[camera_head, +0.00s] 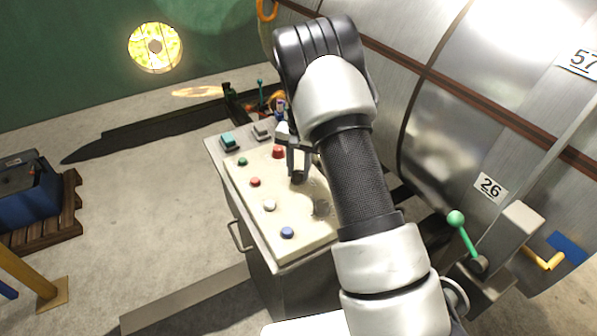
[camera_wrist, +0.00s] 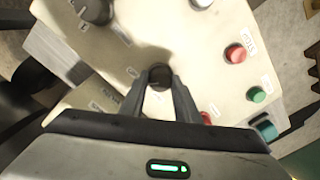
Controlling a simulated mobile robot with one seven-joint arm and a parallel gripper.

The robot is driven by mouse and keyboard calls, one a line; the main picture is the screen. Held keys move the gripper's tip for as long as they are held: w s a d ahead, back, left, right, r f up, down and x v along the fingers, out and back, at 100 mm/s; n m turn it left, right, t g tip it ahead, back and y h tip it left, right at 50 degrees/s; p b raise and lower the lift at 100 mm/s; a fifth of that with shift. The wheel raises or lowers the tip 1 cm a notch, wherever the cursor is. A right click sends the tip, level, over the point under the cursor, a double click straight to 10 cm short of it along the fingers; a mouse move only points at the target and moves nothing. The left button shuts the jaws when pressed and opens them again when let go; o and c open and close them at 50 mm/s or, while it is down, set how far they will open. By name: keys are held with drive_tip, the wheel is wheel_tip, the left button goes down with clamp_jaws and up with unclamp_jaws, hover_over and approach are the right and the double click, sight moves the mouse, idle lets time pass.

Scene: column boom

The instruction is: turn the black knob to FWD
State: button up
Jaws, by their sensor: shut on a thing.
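A small black knob (camera_wrist: 160,76) stands on the cream top of the control panel (camera_head: 252,208), with small labels around it that are too blurred to read. My gripper (camera_wrist: 160,88) is shut on this knob, one finger on each side. In the head view my gripper (camera_head: 299,172) reaches down onto the panel, and the knob there is mostly hidden by the fingers. I cannot tell which label the knob points to.
A larger grey knob (camera_wrist: 96,10) sits beside the held one. Red (camera_wrist: 235,52), green (camera_wrist: 258,95), white (camera_head: 269,205) and blue (camera_head: 287,232) buttons stand close by. A large metal drum (camera_head: 470,110) and a green-balled lever (camera_head: 456,219) are at the right.

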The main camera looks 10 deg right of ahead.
sight(300, 174)
drive_tip(key=shift+m, duration=0.9)
drive_tip(key=o, duration=1)
drive_tip(key=shift+o, duration=0.2)
wheel_tip(300, 174, up, 18)
drive_tip(key=shift+s+d+f+b, duration=0.2)
drive_tip(key=shift+d+f+b, duration=0.05)
drive_tip(key=shift+b, duration=0.05)
